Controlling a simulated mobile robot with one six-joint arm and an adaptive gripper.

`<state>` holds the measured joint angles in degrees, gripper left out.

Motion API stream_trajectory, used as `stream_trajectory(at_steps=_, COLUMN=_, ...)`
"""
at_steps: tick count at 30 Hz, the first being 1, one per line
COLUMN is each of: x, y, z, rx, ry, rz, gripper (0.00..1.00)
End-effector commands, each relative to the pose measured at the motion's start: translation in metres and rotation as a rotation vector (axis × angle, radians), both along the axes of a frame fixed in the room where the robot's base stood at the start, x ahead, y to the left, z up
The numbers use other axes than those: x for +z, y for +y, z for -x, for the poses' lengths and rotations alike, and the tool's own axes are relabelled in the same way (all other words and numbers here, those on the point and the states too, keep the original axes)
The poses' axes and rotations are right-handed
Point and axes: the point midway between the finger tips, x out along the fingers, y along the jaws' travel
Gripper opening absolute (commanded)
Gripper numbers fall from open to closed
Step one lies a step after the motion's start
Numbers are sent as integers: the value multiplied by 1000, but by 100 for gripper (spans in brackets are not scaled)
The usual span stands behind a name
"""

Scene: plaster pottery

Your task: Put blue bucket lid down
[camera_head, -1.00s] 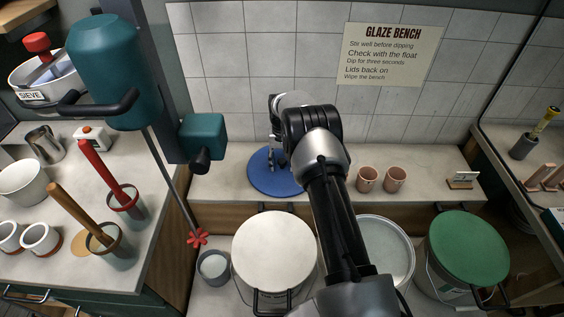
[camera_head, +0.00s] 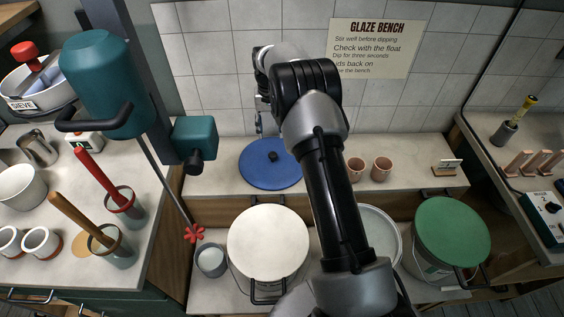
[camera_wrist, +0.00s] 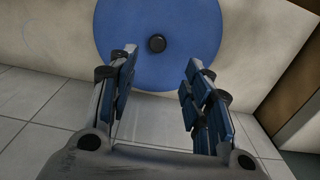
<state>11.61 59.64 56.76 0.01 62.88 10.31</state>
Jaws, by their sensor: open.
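The blue bucket lid (camera_head: 262,172) lies flat on the back ledge, with its dark knob (camera_head: 273,156) facing up. It also shows in the wrist view (camera_wrist: 190,30), where the knob (camera_wrist: 157,43) is centred ahead of the fingers. My gripper (camera_wrist: 158,88) is open and empty, with its two fingers apart and the knob beyond their tips. In the head view my gripper (camera_head: 259,122) is above and behind the lid, near the tiled wall. Most of it is hidden by my own wrist.
Two pink cups (camera_head: 382,169) stand on the ledge right of my arm. Below the ledge are a white-lidded bucket (camera_head: 268,240), an uncovered bucket (camera_head: 397,228) partly behind my arm, and a green-lidded bucket (camera_head: 452,228). A teal mixer (camera_head: 105,85) stands at left.

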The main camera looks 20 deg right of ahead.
Motion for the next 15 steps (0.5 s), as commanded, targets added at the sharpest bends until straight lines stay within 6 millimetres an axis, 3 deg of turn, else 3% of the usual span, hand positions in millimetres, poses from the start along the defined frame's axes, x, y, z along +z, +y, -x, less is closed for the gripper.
stream_trajectory(at_steps=1, x=25, y=5, z=2, rx=12, ry=-19, rz=4, gripper=46)
stream_trajectory(at_steps=4, x=74, y=18, z=17, rx=41, ry=-50, rz=11, gripper=46)
stream_trajectory(at_steps=8, x=139, y=38, z=50, rx=86, ry=-94, rz=19, gripper=46)
stream_trajectory(at_steps=12, x=196, y=59, z=98, rx=134, ry=-142, rz=29, gripper=46)
stream_trajectory(at_steps=15, x=228, y=73, z=138, rx=168, ry=-178, rz=37, gripper=46)
